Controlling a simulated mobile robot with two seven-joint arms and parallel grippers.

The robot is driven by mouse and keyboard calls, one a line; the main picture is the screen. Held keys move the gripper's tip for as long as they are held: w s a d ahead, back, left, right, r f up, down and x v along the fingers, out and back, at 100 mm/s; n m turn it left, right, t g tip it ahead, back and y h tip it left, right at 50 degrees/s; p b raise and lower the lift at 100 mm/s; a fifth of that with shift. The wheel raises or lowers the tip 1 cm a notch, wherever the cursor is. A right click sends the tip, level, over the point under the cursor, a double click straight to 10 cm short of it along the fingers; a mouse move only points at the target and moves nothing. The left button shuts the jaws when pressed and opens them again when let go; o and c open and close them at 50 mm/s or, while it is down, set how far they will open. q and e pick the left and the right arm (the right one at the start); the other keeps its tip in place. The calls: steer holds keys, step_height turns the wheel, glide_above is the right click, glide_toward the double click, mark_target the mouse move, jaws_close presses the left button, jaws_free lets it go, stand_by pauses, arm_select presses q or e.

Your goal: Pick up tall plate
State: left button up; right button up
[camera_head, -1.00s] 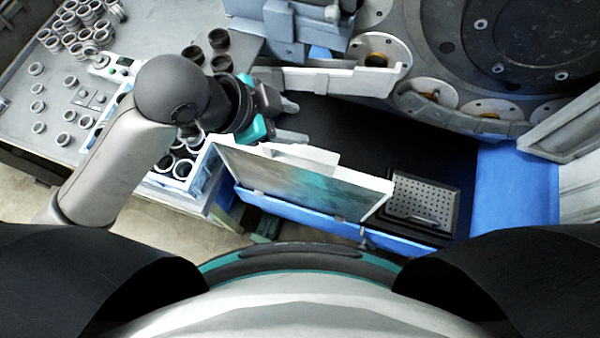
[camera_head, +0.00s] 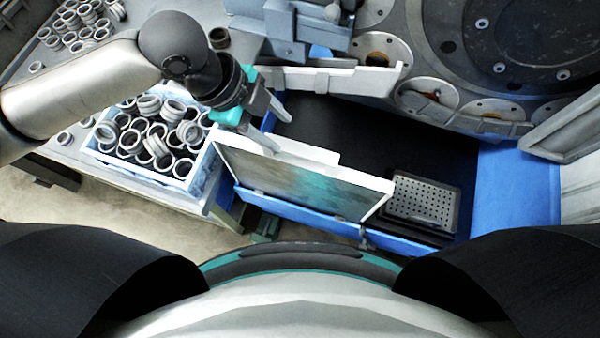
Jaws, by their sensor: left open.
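An upright grey plate (camera_head: 290,178) with a white top edge and a teal tint stands along the front of the machine's blue-edged bay. It looks like the tall plate, but I cannot be sure. My left gripper (camera_head: 281,136) is open and empty, with its two pale fingers spread at the plate's far left, by its top edge. One finger reaches over the dark bay and the other lies close to the top edge. I cannot tell whether it touches. My right gripper is not in view.
A light blue crate (camera_head: 206,183) full of metal rings stands left of the plate. Several loose rings lie on the grey table (camera_head: 150,12). A perforated block (camera_head: 423,200) sits at the bay's right. A pale rail (camera_head: 322,78) and the large round grinder (camera_head: 510,40) bound the far side.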

mark_target(299, 148)
arm_select(q)
steer(key=x, duration=1)
steer(key=shift+s+f, duration=0.15)
steer(key=shift+f, duration=0.05)
steer(key=shift+f, duration=0.25)
stand_by(0.3)
jaws_close()
stand_by(0.4)
stand_by(0.9)
steer(key=shift+d+r, duration=0.1)
steer(key=shift+r, duration=0.05)
